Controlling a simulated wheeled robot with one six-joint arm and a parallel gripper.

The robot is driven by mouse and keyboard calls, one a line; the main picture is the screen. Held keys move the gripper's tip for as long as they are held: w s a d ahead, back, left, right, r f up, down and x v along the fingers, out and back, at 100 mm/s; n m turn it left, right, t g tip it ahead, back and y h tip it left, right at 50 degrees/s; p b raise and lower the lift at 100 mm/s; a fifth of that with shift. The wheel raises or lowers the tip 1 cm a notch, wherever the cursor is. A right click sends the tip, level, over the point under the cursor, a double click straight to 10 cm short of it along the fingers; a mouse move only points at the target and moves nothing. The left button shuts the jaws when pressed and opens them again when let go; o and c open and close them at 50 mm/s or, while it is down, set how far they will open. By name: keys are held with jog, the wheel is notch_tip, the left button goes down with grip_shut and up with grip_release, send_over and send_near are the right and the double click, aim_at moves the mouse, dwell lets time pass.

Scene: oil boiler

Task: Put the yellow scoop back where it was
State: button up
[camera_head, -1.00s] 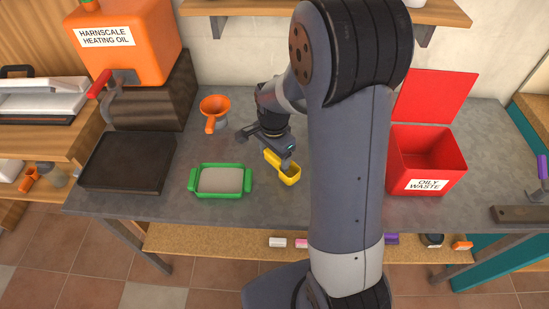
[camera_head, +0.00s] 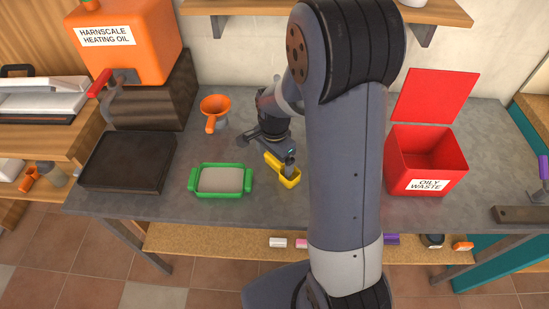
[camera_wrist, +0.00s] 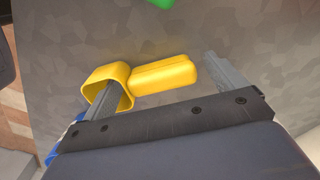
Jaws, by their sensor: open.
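The yellow scoop (camera_head: 284,172) is on the grey bench top, just right of the green-rimmed tray (camera_head: 221,180). My gripper (camera_head: 268,151) is open above and around the scoop. In the wrist view, the scoop (camera_wrist: 165,76) shows its hollow cup at the left and its rounded handle at the right. One finger of my gripper (camera_wrist: 163,80) overlaps the cup's opening; the other is right of the handle, apart from it. I cannot tell whether the left finger touches the cup.
A dark flat tray (camera_head: 127,162) and an orange heating oil tank (camera_head: 130,45) are at the left. A red oily waste bin (camera_head: 426,165) with its lid up is at the right.

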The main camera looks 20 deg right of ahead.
aim_at(274, 159)
notch_tip(274, 159, up, 12)
jog(key=shift+r+p, duration=0.15)
jog(key=shift+p, duration=0.2)
dwell(1.5)
